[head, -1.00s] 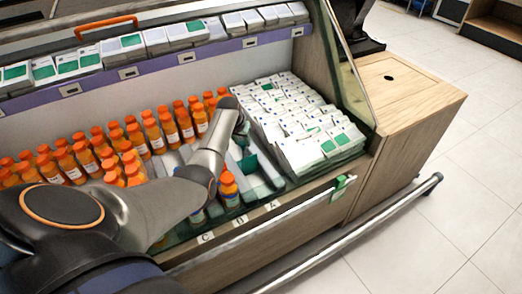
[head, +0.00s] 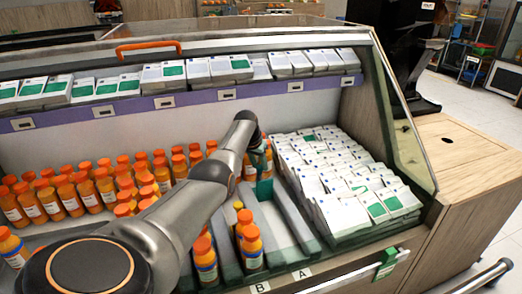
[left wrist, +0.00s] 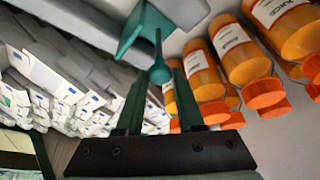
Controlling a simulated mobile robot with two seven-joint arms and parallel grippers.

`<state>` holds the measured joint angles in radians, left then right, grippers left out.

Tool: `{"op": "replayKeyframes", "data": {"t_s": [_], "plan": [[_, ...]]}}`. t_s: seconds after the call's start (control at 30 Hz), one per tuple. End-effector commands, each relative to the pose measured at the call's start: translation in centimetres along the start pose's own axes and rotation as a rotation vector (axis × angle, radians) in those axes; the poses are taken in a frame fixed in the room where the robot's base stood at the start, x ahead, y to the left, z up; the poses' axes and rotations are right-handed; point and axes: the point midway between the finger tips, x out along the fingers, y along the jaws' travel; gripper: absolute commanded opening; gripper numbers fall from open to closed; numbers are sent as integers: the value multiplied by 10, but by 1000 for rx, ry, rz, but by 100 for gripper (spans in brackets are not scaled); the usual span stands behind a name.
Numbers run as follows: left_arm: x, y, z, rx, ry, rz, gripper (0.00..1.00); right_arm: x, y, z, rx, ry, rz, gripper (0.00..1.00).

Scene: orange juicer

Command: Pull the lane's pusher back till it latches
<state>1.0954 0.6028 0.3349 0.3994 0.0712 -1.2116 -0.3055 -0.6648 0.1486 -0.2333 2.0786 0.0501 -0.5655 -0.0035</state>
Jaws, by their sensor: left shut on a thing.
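The lane's pusher is a teal-green plate (head: 264,190) standing in an empty grey channel, partway back inside the case. The left wrist view shows the plate (left wrist: 147,28) with a round teal knob (left wrist: 160,72) on a thin stem. My left gripper (head: 262,157) reaches into the case above the pusher. In the left wrist view its two dark green fingers (left wrist: 157,78) are shut on the knob. My arm hides part of the lanes to the left. I cannot see a latch.
Orange-capped bottles (head: 251,248) stand in the lane left of the channel, with several rows behind. White boxes (head: 345,213) fill the right side by the glass end panel (head: 405,125). Lane labels B (head: 260,288) and A (head: 301,274) mark the front edge. The channel before the pusher is clear.

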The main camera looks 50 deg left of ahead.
Motion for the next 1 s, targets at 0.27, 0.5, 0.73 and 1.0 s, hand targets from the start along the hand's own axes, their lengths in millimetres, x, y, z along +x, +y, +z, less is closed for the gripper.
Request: {"op": "replayKeyframes", "data": {"t_s": [0.27,0.5,0.73,1.0], "plan": [[-2,-5,-4,2,11,-10,0,1,1,3,0,-4,2,50],[-2,-6,-4,1,12,-12,44,0,2,2,0,-1,3,50],[-2,-4,-3,1,8,-8,66,0,2,2,0,1,3,50],[-3,-3,-3,1,5,-6,66,-1,2,0,0,2,3,50]]}}
